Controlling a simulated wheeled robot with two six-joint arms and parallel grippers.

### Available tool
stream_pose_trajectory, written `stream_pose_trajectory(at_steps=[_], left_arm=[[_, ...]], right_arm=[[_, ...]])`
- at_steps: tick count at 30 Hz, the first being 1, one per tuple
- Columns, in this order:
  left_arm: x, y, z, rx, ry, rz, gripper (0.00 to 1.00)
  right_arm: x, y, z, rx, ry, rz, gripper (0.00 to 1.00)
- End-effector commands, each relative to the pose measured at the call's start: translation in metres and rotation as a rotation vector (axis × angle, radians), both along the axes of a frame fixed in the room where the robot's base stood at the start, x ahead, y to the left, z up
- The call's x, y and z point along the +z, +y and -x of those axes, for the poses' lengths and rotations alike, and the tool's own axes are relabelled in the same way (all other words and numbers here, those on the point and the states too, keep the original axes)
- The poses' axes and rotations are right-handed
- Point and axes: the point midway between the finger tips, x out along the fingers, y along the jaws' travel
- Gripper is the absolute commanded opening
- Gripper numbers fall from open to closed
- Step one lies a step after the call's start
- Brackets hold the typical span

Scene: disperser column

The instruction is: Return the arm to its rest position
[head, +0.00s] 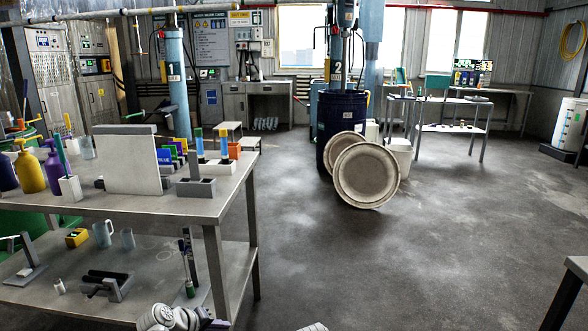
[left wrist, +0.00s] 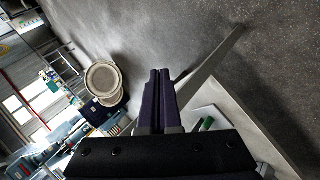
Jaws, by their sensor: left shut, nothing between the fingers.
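My left gripper (left wrist: 159,76) shows in the left wrist view with its two dark purple fingers together and nothing between them. In the head view the white joints of my left arm show at the bottom edge, in front of the grey workbench (head: 230,196). The left wrist view is turned on its side. There the fingers point over the grey floor, with a bench edge and a small green object (left wrist: 207,124) beside them. My right gripper is not seen.
The workbench carries bottles, a white panel (head: 130,163) and small holders, with tools on its lower shelf. A dark blue drum (head: 341,105) stands at the back with two round lids (head: 367,175) leaning by it. Open floor lies at centre and right. A table corner (head: 577,268) shows at right.

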Motion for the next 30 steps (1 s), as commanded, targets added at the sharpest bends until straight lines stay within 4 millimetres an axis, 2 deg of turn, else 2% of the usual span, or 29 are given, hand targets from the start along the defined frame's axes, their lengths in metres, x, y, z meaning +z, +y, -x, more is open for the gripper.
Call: stream_pose_trajectory(at_steps=[1, 3, 6, 9, 15, 21, 22, 30], left_arm=[[-0.012, -0.032, 0.015, -0.107, 0.046, -0.067, 0.0], [-0.028, -0.063, 0.038, -0.243, 0.112, -0.172, 0.0], [-0.046, -0.095, 0.072, -0.425, 0.2, -0.323, 0.0], [-0.057, -0.114, 0.102, -0.57, 0.272, -0.459, 0.0], [-0.065, -0.13, 0.144, -0.766, 0.372, -0.673, 0.0], [-0.063, -0.135, 0.174, -0.899, 0.445, -0.853, 0.0], [-0.048, -0.133, 0.171, -0.889, 0.445, -0.845, 0.0], [0.008, -0.133, 0.17, -0.882, 0.443, -0.835, 0.0]], right_arm=[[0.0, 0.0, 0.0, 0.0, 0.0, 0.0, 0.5], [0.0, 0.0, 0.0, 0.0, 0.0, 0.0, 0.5], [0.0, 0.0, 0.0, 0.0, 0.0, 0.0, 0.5], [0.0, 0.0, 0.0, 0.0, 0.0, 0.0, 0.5], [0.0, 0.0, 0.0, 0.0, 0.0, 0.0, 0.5], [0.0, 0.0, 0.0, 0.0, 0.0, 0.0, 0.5], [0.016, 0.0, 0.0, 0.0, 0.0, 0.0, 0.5], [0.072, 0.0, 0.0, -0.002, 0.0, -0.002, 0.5]])
